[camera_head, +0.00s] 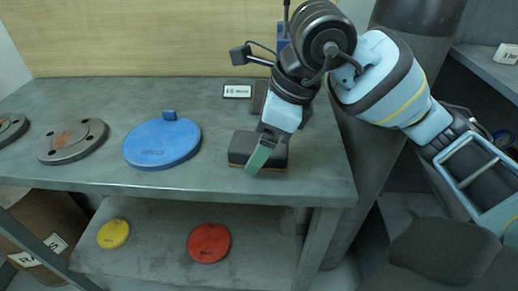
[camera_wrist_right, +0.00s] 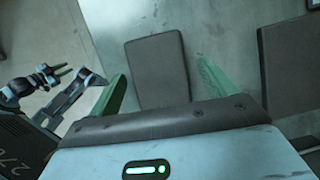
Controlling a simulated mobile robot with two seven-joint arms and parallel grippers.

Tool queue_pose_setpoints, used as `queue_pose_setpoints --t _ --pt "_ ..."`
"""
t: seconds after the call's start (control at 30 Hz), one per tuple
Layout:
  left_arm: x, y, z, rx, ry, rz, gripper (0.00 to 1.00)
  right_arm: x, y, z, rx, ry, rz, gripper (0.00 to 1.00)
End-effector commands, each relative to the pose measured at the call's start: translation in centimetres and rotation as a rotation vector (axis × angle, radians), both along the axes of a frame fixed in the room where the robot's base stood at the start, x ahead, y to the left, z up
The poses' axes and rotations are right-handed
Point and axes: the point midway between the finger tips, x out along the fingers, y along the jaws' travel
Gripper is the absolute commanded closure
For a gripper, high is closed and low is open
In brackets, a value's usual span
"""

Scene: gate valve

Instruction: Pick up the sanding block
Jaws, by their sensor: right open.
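The sanding block (camera_head: 240,149) is a dark block with a tan bottom edge, lying near the front right of the workbench top. My right gripper (camera_head: 260,152) points down over it, with one green finger in front of the block's near side; the other finger is hidden in the head view. In the right wrist view the gripper (camera_wrist_right: 162,68) is open, and the dark block (camera_wrist_right: 158,75) shows between its green fingers, with gaps on both sides. My left gripper (camera_wrist_right: 55,75) shows small at the left of the wrist view, its jaws too small to judge.
Another dark block (camera_wrist_right: 290,60) lies behind; a small label (camera_head: 237,91) stands nearby. A blue disc (camera_head: 162,143) and grey flange (camera_head: 72,141) lie left on the bench (camera_head: 300,190). Yellow (camera_head: 113,234) and red (camera_head: 209,243) discs lie on the lower shelf. A dark column stands right.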

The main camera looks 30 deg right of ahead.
Motion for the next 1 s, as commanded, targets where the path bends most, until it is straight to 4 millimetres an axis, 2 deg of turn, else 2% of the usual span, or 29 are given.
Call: queue_pose_setpoints --t 0.1,0.77,1.0 --pt "0.06 -0.04 -0.10 0.000 0.000 0.002 0.72 0.15 0.17 -0.64 0.000 0.001 0.000 0.16" --pt "-0.20 -0.04 -0.45 0.000 0.008 0.001 0.72 0.15 0.17 -1.00 -0.001 0.001 0.000 0.16" --pt "-0.20 0.01 -0.43 0.001 0.007 -0.001 0.72 0.16 0.16 -0.97 -0.001 0.001 0.000 0.45"
